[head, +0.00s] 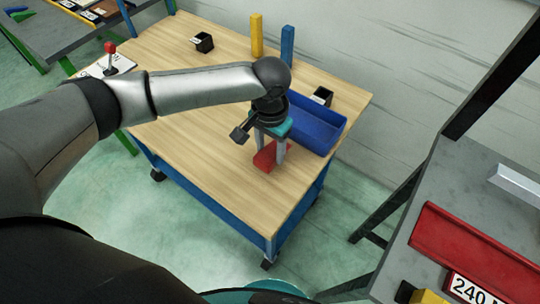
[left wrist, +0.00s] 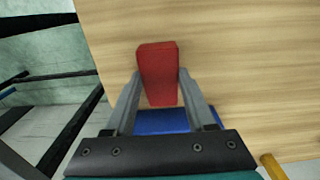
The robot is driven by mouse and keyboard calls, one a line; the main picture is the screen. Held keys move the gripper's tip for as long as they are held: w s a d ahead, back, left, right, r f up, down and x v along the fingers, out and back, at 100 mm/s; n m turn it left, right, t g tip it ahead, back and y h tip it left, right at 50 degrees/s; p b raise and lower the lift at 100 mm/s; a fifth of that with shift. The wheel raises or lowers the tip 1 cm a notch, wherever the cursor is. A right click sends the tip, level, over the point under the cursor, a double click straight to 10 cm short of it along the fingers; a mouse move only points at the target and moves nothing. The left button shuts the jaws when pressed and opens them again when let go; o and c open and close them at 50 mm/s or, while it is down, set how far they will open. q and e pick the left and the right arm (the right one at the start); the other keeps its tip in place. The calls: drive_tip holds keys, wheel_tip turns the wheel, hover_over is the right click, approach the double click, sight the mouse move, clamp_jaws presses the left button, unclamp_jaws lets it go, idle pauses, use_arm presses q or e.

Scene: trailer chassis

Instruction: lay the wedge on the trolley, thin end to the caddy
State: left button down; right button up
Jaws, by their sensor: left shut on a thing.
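The red wedge (head: 264,158) is between the fingers of my left gripper (head: 270,150), which is shut on it. It is at or just above the wooden top of the trolley (head: 205,135); I cannot tell whether it touches. In the left wrist view the wedge (left wrist: 157,72) shows between the two grey fingers (left wrist: 156,84), its narrower-looking end towards the blue caddy (left wrist: 162,121). The caddy, an open blue bin (head: 328,138), stands just behind and right of the gripper, partly hidden by it. My right gripper is out of view.
A yellow post (head: 257,36), a blue post (head: 287,44) and two small black boxes (head: 203,42) (head: 322,95) stand towards the trolley's back. A red-knobbed lever (head: 110,55) is at the left. The trolley's front is clear. A grey bench (head: 470,190) stands apart at right.

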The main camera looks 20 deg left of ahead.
sight(270, 152)
use_arm(q)
wheel_tip(270, 152, down, 3)
drive_tip(key=shift+b, duration=0.35)
drive_tip(key=shift+c, duration=1.2)
unclamp_jaws()
wheel_tip(270, 152, up, 12)
drive_tip(key=p, duration=0.3)
